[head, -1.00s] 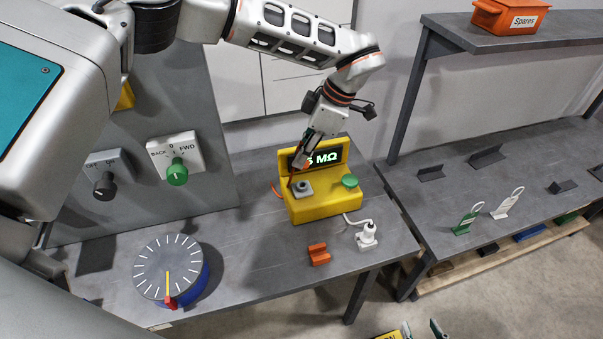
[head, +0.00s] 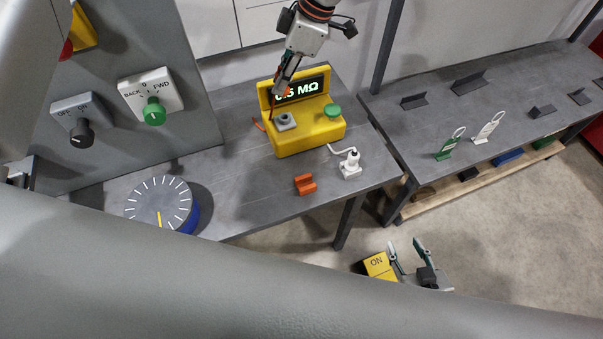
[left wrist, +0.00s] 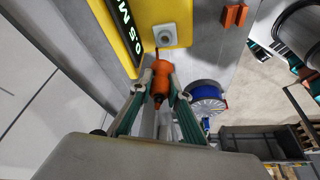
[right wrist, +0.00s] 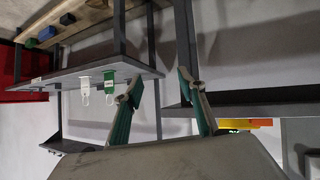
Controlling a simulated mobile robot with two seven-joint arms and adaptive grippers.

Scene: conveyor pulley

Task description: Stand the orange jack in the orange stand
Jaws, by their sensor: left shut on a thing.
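The orange jack (left wrist: 162,80) is held between the green fingers of my left gripper (left wrist: 160,88) in the left wrist view. In the head view my left gripper (head: 279,88) is in front of the display of the yellow tester (head: 310,135), above its grey socket (head: 286,121). The jack is small and partly hidden there. An orange cable shows at the tester's left side. The orange stand (head: 306,184), a small notched block, sits empty on the table right of and in front of the tester. It also shows in the left wrist view (left wrist: 235,15). My right gripper (head: 405,245) is open and empty, away from the table.
A white plug (head: 350,163) with a cable stands near the table's right edge. A round dial (head: 160,202) is at the table's front left. The panel with knobs (head: 152,110) stands behind it. A second table (head: 480,110) with tags and brackets is at the right.

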